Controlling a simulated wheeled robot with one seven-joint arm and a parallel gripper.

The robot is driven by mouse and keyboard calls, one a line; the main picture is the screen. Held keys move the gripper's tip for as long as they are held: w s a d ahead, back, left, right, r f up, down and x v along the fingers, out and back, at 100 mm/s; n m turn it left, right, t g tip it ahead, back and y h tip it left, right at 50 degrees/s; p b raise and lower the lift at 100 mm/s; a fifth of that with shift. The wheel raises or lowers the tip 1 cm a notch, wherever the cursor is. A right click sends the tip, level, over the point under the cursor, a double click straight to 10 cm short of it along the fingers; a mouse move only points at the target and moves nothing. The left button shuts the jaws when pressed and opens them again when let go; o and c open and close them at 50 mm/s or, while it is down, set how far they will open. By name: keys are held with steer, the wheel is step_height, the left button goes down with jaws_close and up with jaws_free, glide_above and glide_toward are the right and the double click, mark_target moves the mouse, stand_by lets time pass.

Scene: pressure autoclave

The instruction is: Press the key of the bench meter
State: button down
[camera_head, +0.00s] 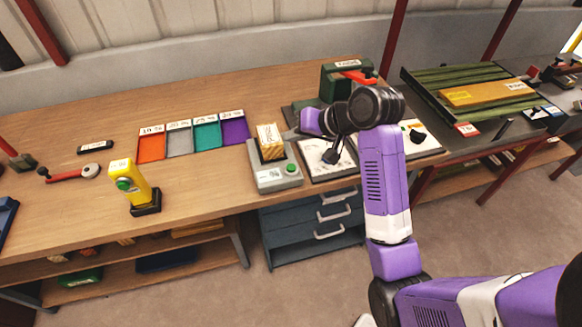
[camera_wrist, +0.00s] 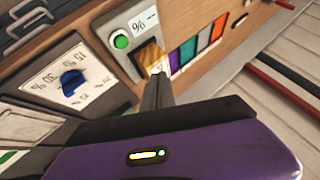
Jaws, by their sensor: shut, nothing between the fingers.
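The bench meter (camera_head: 265,181) is a grey box near the front edge of the wooden bench, with a round green key (camera_head: 291,168) at its front right. A wooden block (camera_head: 270,148) with a white label sits on it. In the wrist view the meter (camera_wrist: 143,20) shows a display reading "% --", the green key (camera_wrist: 121,41) and part of the block (camera_wrist: 150,53). My gripper (camera_head: 288,135) is shut and empty, its tips close to the block and behind the key. Its fingers (camera_wrist: 158,73) partly cover the block in the wrist view; I cannot tell whether they touch it.
A dial panel with a knob (camera_wrist: 73,82) lies right beside the meter. Coloured trays (camera_head: 207,132) lie to its left in the head view. A yellow device (camera_head: 126,183) stands further left in a black base. A green box (camera_head: 341,80) stands behind.

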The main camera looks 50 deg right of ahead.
steer(key=b, duration=0.7)
glide_above(294, 169)
step_height(294, 169, down, 6)
steer(key=shift+f, duration=0.1)
steer(key=shift+d+f, duration=0.1)
steer(key=shift+f, duration=0.95)
stand_by(0.7)
steer(key=shift+f, duration=0.4)
steer(key=shift+f, duration=0.5)
stand_by(0.9)
steer(key=shift+r, duration=0.15)
steer(key=shift+r+p, duration=0.8)
steer(key=shift+p, duration=0.15)
step_height(294, 169, up, 5)
steer(key=p, duration=0.5)
steer(key=shift+p, duration=0.3)
